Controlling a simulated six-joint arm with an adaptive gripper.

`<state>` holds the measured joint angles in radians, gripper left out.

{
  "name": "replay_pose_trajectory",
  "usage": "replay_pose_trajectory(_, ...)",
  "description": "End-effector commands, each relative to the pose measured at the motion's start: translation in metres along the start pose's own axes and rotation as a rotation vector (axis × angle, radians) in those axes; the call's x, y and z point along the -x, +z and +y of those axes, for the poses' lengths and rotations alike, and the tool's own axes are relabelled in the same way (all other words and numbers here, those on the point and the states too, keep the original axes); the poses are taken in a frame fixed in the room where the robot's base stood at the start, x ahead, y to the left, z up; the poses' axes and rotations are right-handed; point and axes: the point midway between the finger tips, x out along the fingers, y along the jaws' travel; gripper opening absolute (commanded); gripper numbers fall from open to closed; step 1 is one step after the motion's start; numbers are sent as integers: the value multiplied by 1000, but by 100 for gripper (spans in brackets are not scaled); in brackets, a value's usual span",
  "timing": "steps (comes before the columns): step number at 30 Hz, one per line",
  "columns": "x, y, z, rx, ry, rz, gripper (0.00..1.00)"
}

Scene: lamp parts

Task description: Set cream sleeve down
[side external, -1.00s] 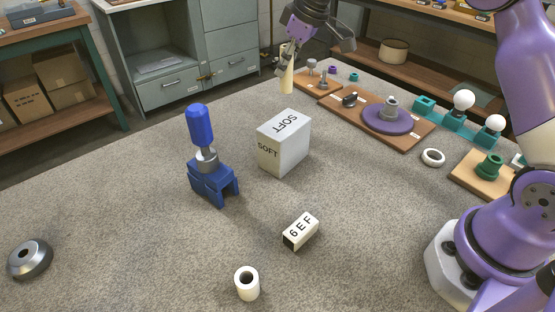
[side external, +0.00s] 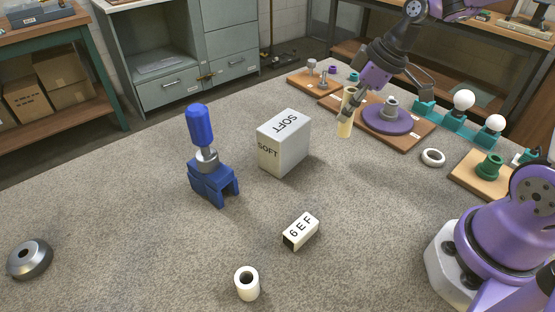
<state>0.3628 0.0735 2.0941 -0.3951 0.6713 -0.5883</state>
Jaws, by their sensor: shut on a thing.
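The cream sleeve (side external: 345,129) is a pale, slim upright tube, right of the white SOFT box and in front of the wooden board with the purple disc. My gripper (side external: 349,108) is shut on its upper part and comes in from the upper right. The sleeve is nearly vertical. I cannot tell whether its lower end touches the table or hangs just above it.
The SOFT box (side external: 284,143) stands left of the sleeve. The purple disc (side external: 387,119) sits on a wooden board (side external: 408,140) close behind.

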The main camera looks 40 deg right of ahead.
Motion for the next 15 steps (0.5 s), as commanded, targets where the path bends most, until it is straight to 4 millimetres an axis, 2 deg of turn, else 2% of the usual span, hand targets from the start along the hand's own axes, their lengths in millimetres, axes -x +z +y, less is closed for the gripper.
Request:
replay_pose_trajectory(1,-6,7,13,-8,-2,-3,0)
replay_pose_trajectory(6,-19,18,40,-2,-2,-1,0)
replay_pose_trajectory(11,-28,23,46,0,-3,-1,0)
replay_pose_trajectory(15,-49,32,46,0,-5,-3,0)
